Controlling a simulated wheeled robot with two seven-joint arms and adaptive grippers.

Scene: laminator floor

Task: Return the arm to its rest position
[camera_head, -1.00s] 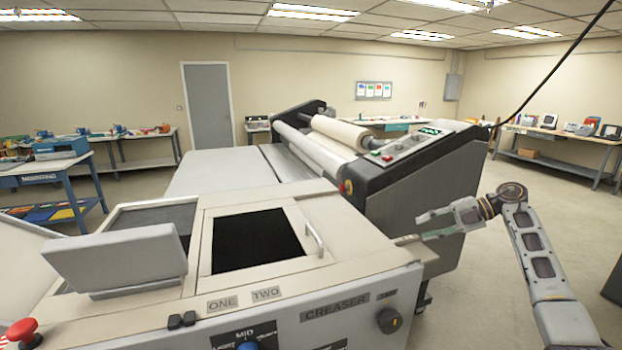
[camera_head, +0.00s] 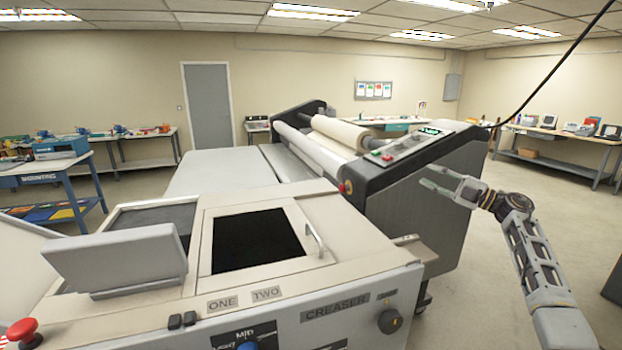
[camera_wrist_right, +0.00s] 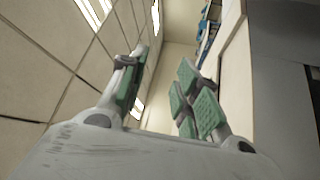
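My right arm (camera_head: 530,255) comes in from the lower right of the head view and bends up and leftward. My right gripper (camera_head: 432,177) is raised beside the control-panel end of the laminator, above the creaser's right end. In the right wrist view, its green-padded fingers (camera_wrist_right: 158,95) are spread apart with nothing between them. Wall and ceiling show behind the fingers. My left gripper is not in view.
The creaser (camera_head: 340,300) fills the front, with a small ledge (camera_head: 408,241) at its right end. The laminator (camera_head: 420,200) stands behind it. A work table (camera_head: 570,137) lines the right wall. Open floor (camera_head: 590,220) lies to the right of my arm.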

